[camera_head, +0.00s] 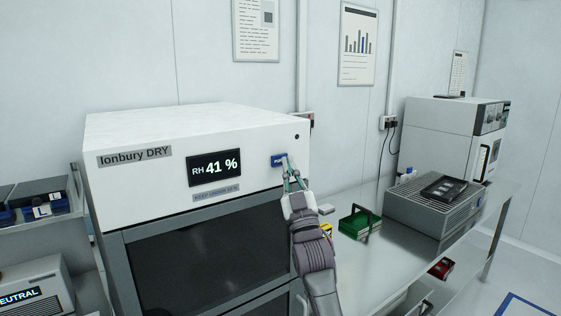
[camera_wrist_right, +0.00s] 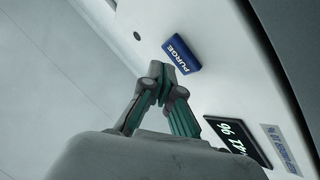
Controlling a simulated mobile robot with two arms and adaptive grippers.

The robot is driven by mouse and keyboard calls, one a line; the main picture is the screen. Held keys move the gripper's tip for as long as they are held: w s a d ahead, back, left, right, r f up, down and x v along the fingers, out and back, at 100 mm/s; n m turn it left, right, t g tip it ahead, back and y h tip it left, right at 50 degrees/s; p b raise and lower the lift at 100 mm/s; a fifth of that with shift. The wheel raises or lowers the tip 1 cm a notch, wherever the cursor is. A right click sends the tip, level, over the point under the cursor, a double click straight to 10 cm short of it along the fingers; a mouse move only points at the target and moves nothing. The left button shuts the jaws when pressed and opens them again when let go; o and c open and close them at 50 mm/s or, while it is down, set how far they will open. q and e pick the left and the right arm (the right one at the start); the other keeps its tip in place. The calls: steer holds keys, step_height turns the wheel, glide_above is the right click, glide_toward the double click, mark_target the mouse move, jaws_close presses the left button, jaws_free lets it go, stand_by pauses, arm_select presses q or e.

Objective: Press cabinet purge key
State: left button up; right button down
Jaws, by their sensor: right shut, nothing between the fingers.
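The dry cabinet (camera_head: 150,190) is white with dark glass doors and an "Ionbury DRY" label. Its display (camera_head: 215,168) reads RH 41 %. The blue purge key (camera_head: 278,159) is on the upper front panel, right of the display. It also shows in the right wrist view (camera_wrist_right: 181,54), lettered PURGE. My right gripper (camera_head: 287,168) is shut and empty, its fingertips at the key's lower right edge. In the right wrist view the fingertips (camera_wrist_right: 160,84) lie just beside the key; I cannot tell whether they touch it. My left gripper is not in view.
A steel bench (camera_head: 380,240) stands right of the cabinet with a green box (camera_head: 358,223) and a grey unit (camera_head: 432,208) bearing a black tray. A white instrument (camera_head: 435,135) stands behind. A shelf (camera_head: 40,222) with small bins is at the left.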

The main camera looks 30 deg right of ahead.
steer(key=shift+w, duration=0.15)
steer(key=shift+w, duration=0.3)
steer(key=shift+w, duration=0.35)
stand_by(0.6)
steer(key=shift+s, duration=0.8)
steer(key=s+p, duration=0.1)
steer(key=s, duration=0.4)
steer(key=shift+d, duration=0.2)
